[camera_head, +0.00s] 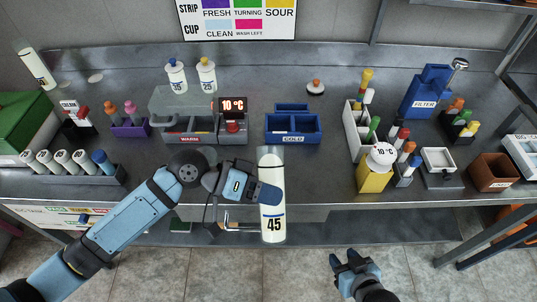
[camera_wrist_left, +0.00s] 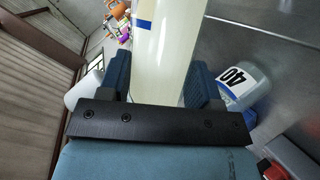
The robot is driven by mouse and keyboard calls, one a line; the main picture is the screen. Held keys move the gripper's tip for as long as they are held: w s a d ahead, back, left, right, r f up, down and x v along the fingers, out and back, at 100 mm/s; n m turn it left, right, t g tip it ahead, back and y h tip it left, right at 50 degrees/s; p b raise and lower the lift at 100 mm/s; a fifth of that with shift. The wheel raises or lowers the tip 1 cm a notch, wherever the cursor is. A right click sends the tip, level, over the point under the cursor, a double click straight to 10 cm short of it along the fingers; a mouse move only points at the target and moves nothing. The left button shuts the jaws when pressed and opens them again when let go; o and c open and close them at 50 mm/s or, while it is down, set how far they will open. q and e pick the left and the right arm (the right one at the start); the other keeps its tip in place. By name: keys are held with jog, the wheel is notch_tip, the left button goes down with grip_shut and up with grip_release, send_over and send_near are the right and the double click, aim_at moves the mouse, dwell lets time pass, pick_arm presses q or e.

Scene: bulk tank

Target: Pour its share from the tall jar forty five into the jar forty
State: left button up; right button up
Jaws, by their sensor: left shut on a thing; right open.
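The tall jar forty five (camera_head: 272,222) is a clear cylinder with pale cream contents and a black "45" near its lower end. My left gripper (camera_head: 268,194) is shut around it, over the front edge of the bench. The jar also fills the middle of the left wrist view (camera_wrist_left: 165,60), between both fingers, with a blue mark on its side. The jar forty (camera_wrist_left: 238,84), whitish with a black "40" and some blue, shows beside the right finger in the left wrist view. I cannot make it out in the head view. My right gripper (camera_head: 352,261) is open and empty in front of the bench.
A grey WARM block (camera_head: 190,138) with a red button and a blue COLD rack (camera_head: 292,138) stand behind the held jar. Two capped jars (camera_head: 206,77) stand further back. A yellow container (camera_head: 375,178) and white rack stand to the right. Bare bench lies between the COLD rack and white rack.

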pick_arm(q)
jog(key=shift+s+f+n+g, duration=0.2)
jog(key=shift+f+n+g, duration=0.2)
jog(key=shift+g, duration=0.1)
dwell(0.8)
jog(key=shift+s+r+n+g+h, duration=0.2)
jog(key=shift+n+g+h, duration=0.1)
jog(key=shift+n+g, duration=0.25)
dwell(0.8)
jog(key=shift+r+n+g+p, duration=0.35)
jog(key=shift+r+n+p, duration=0.2)
jog(key=shift+r, duration=0.15)
dwell(0.7)
jog(key=shift+w+r+n+g+h+p, duration=0.4)
jog(key=shift+r+n+g+p, duration=0.25)
jog(key=shift+p, duration=0.7)
dwell(1.4)
jog(key=shift+r, duration=0.1)
